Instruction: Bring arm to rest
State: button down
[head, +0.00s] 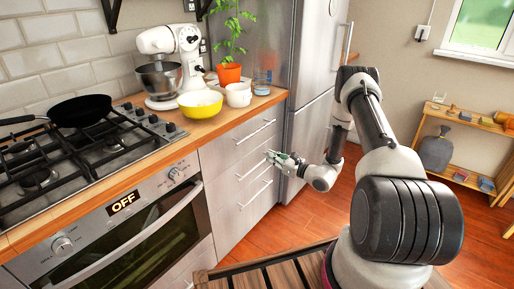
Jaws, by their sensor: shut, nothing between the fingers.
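My gripper (270,157) is at the end of my arm, in the middle of the head view. It is shut with nothing between its fingers. It is in front of the steel drawer fronts (222,155), close to the bar handles at their right side. I cannot tell whether it touches a handle. My arm is bent, with the elbow raised at the right and the forearm reaching down and left to the drawers. The drawers look closed.
A stove with a black pan (80,110) and an oven (130,235) stand at the left. The counter holds a mixer (168,65), yellow bowl (200,103) and potted plant (229,73). A steel fridge (312,70) stands behind my arm. A wooden shelf (460,175) is at the right.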

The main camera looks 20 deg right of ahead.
jog(key=s+a+f+n+g+y, duration=0.25)
jog(key=s+a+f+g, duration=0.2)
jog(key=s, duration=0.35)
jog(key=s+r+n+g, duration=0.8)
jog(key=s+g, duration=0.1)
jog(key=s, duration=0.4)
jog(key=s+d+r+n+g+h, duration=0.2)
jog(key=s+d+r+n+h, duration=0.3)
jog(key=s+r+n, duration=0.45)
jog(key=s+d+r+n+g+h, duration=0.1)
jog(key=s+d+r+n+h, duration=0.45)
jog(key=r, duration=0.65)
jog(key=s+r+n+t+h, duration=0.1)
jog(key=s+r+t, duration=0.1)
jog(key=r, duration=0.4)
jog(key=s+r+n+t+h, duration=0.1)
jog(key=s+r+n+t, duration=0.1)
jog(key=r+t, duration=0.2)
notch_tip(320, 180, up, 3)
jog(key=shift+s+a+r+h, duration=0.1)
jog(key=shift+s+a+h, duration=0.2)
jog(key=shift+s, duration=0.1)
